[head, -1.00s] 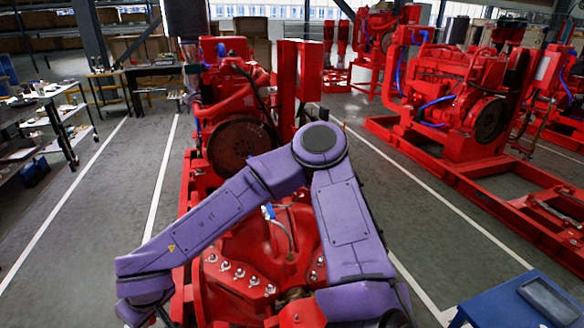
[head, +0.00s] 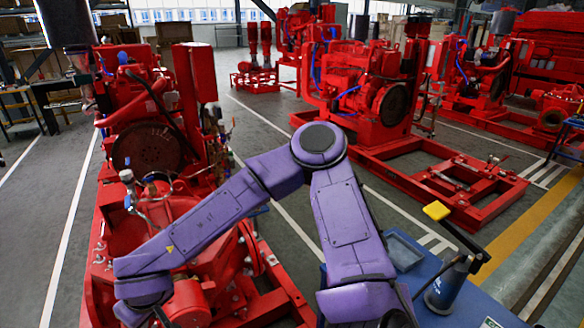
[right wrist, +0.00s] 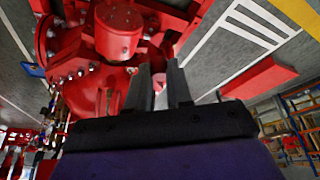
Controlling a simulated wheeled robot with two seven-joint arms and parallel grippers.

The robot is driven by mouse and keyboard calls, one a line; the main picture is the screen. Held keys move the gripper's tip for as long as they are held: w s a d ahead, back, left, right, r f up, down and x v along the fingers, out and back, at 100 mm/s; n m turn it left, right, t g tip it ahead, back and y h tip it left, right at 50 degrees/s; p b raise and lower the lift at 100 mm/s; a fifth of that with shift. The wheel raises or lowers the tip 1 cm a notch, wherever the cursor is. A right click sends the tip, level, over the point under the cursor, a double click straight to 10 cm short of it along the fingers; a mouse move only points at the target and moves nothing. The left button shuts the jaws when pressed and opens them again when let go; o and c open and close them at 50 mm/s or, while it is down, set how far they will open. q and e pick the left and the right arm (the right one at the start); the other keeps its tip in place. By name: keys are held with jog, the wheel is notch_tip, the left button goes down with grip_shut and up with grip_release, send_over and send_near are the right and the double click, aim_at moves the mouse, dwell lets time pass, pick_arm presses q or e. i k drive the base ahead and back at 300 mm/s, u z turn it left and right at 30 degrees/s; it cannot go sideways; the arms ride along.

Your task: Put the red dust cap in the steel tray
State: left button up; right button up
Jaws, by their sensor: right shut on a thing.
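The steel tray (head: 403,250) is a shallow grey tray on the blue table at the lower right of the head view. My right arm crosses the head view, and its gripper is hidden low at the left, beside the red pump. In the right wrist view the two dark fingers of my right gripper (right wrist: 160,80) are closed in with a narrow gap. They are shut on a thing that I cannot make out. I cannot pick out the red dust cap as a separate object among the red parts. My left gripper is not in view.
The red pump (head: 150,220) stands below and left of my arm; its red cylindrical part (right wrist: 118,30) lies beyond the fingertips. The blue table (head: 470,312) also holds a dark blue canister (head: 447,287). Other red pumpsets stand farther back.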

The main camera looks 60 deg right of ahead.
aim_at(399, 254)
jog(key=z, duration=2)
jog(key=i, duration=1)
